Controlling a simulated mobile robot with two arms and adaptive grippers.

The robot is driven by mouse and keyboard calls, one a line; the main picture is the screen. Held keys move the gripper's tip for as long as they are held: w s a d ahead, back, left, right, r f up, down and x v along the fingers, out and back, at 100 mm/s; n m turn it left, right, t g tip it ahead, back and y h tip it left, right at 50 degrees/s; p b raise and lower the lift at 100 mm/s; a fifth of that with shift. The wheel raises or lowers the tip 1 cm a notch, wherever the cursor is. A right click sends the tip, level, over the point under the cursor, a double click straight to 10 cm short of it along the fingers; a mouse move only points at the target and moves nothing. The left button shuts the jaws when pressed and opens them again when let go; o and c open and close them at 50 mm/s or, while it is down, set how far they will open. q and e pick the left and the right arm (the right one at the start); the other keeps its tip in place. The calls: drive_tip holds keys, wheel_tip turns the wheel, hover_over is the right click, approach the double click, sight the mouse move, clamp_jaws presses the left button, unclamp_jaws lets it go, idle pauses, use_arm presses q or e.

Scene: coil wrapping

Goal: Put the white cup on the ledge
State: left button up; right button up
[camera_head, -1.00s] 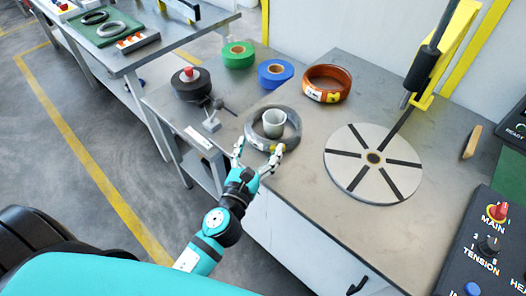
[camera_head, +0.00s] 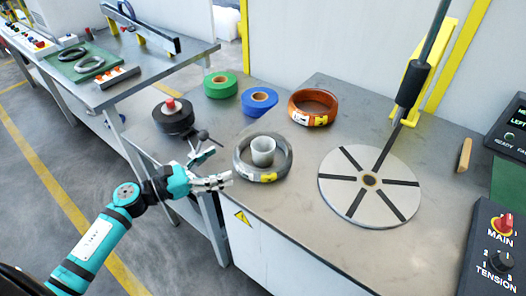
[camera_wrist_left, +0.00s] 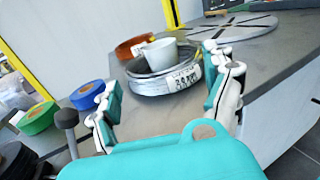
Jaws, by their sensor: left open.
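The white cup (camera_head: 263,151) stands upright inside the ring of a grey coil (camera_head: 243,173) on the metal table. In the left wrist view the cup (camera_wrist_left: 160,55) rises above the coil (camera_wrist_left: 165,82), with the coil's label facing me. My left gripper (camera_head: 222,168) is open and empty, just left of the coil in the head view. Its fingers (camera_wrist_left: 168,98) spread to both sides below the cup and coil in the left wrist view, apart from the cup. I cannot tell which surface is the ledge. My right gripper is not in view.
An orange coil (camera_head: 313,106), blue tape (camera_head: 259,101), green tape (camera_head: 220,85) and a black roll with a red knob (camera_head: 173,116) stand around. A round slotted disc (camera_head: 370,185) lies to the right. The table front between coil and disc is clear.

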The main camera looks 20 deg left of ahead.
sight(253, 150)
use_arm(q)
drive_tip(key=p+x, duration=0.1)
drive_tip(key=x, duration=0.5)
drive_tip(key=shift+w+d, duration=0.1)
drive_tip(key=shift+w, duration=0.05)
drive_tip(key=p+x, duration=0.2)
drive_tip(key=x, duration=0.3)
drive_tip(key=shift+w+d, duration=0.25)
drive_tip(key=shift+w, duration=0.05)
drive_tip(key=shift+w+d, duration=0.25)
drive_tip(key=c, duration=1.2)
drive_tip(key=shift+c, duration=0.2)
